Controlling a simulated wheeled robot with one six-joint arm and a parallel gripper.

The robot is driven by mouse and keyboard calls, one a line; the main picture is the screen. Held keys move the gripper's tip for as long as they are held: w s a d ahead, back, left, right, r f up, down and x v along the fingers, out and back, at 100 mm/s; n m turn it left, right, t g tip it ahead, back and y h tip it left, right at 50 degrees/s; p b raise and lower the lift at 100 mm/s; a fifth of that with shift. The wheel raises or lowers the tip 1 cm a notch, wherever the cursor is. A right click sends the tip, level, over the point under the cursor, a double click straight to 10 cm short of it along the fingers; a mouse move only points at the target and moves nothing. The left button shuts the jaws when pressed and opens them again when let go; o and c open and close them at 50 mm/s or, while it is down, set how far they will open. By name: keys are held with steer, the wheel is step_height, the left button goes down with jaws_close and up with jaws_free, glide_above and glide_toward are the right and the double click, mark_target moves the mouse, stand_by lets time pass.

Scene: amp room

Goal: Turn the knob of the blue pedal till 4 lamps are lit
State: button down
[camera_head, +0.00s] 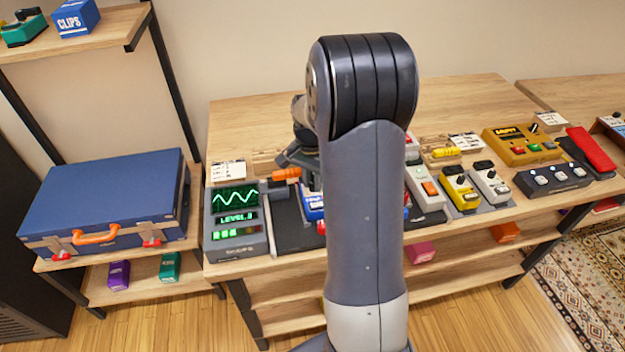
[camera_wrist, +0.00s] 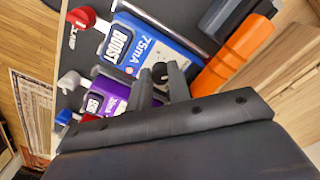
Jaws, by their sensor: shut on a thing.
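The blue pedal (camera_wrist: 150,48) is marked BOOST and 75mA in the wrist view. In the head view a bit of the blue pedal (camera_head: 313,206) shows beside my arm, which hides the rest. My gripper (camera_wrist: 160,82) is over the pedal, its two fingers shut around the dark round knob (camera_wrist: 159,70). Where the knob points is not clear. The grey scope (camera_head: 235,219) stands left of the pedal with a green wave on its screen and a LEVEL readout. Under the readout is a row of lamps (camera_head: 227,235); green ones are lit at the left, and the exact count is hard to read.
A purple pedal (camera_wrist: 112,95) sits beside the blue one on the dark board. An orange thing (camera_wrist: 238,52) lies close to my gripper. White (camera_head: 425,190) and yellow (camera_head: 459,190) pedals stand to the right. A blue case (camera_head: 110,200) is at the left.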

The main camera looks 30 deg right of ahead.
mark_target(312, 184)
steer(key=c, duration=1.3)
jaws_free()
steer(key=shift+r, duration=0.1)
step_height(312, 184, up, 11)
steer(key=shift+w, duration=0.15)
steer(key=shift+a+f, duration=0.1)
steer(key=shift+f, duration=0.1)
step_height(312, 184, down, 11)
steer(key=shift+r, duration=0.2)
steer(key=shift+f, duration=0.1)
steer(key=shift+n, duration=0.3)
